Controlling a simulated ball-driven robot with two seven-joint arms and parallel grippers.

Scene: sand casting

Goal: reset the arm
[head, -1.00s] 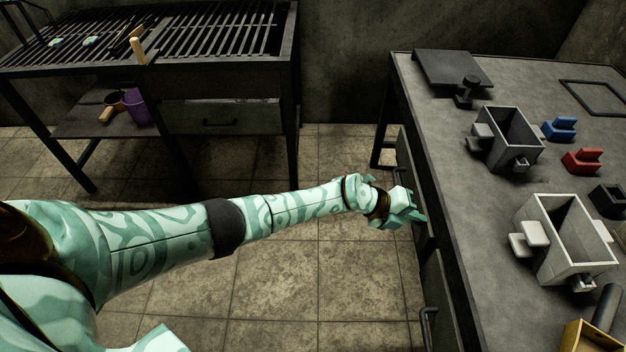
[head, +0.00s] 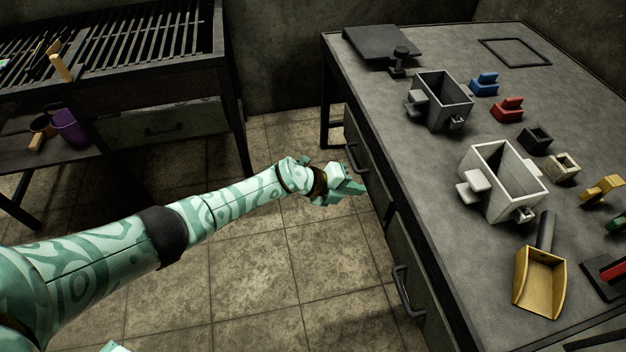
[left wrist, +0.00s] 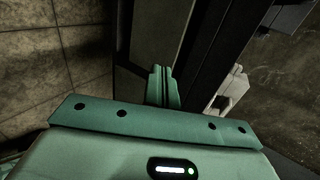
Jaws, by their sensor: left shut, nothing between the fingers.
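My left arm reaches in from the left in the head view. My left gripper (head: 352,187) is shut and empty, over the floor beside the workbench's (head: 420,190) left side, close to the drawer fronts. In the left wrist view the fingers (left wrist: 163,86) are together with nothing between them, near the bench edge. My right gripper is not in view.
On the bench stand two open box flasks, a dark one (head: 441,102) and a pale one (head: 503,180), small coloured blocks and a yellow scoop (head: 540,283). A drawer handle (head: 401,290) juts out. A slatted table (head: 150,50) stands at the back left. The floor (head: 250,260) is clear.

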